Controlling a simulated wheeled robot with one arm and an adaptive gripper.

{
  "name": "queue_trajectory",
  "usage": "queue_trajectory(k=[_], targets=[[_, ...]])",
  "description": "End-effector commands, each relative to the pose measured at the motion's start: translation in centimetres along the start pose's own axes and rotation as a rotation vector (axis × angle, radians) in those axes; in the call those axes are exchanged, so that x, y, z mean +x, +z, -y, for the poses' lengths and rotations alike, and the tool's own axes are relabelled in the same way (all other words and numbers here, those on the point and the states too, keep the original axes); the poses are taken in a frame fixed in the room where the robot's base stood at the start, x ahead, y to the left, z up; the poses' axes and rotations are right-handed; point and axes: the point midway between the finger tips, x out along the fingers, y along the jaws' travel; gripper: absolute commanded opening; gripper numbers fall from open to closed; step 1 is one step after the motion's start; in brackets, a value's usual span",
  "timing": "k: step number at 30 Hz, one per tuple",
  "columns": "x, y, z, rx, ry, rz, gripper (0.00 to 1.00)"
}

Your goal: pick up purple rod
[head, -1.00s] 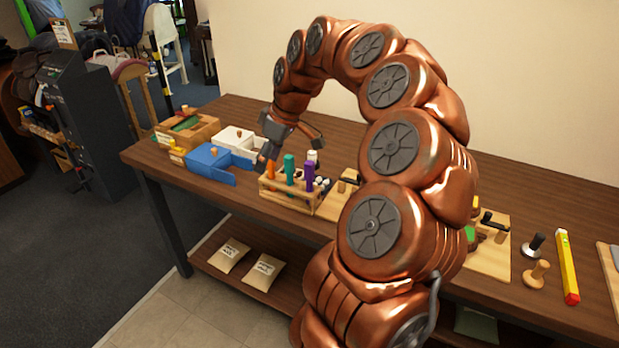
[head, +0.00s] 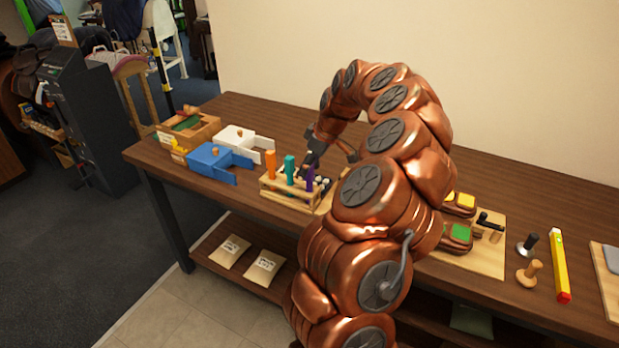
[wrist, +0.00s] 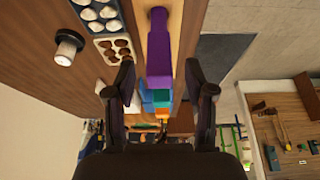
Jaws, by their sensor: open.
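The purple rod (head: 310,178) stands upright in the right end of a wooden rack (head: 287,201). An orange rod (head: 270,164) and a teal rod (head: 289,169) stand to its left. My gripper (head: 312,160) is low over the table by the purple rod. In the wrist view my gripper (wrist: 160,92) is open. The purple rod (wrist: 158,48) shows beyond and between its two fingers, with no visible contact. The teal and orange rods are partly hidden behind it there.
A tray with round brown and white pieces (wrist: 117,48) and a white-topped peg (wrist: 69,46) are left of the rod in the wrist view. Blue (head: 210,160) and white (head: 238,137) boxes stand left of the rack. A yellow level (head: 561,266) lies far right.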

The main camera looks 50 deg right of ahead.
Motion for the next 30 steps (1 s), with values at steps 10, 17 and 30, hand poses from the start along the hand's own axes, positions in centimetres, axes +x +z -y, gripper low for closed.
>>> queue_trajectory(k=[10, 17, 30], targets=[[2.8, 0.1, -0.1, 0.001, 0.002, 0.000, 0.54], [2.8, 0.1, 0.0, 0.000, 0.001, 0.000, 0.43], [2.8, 0.0, 0.0, 0.000, 0.001, 0.000, 0.00]])
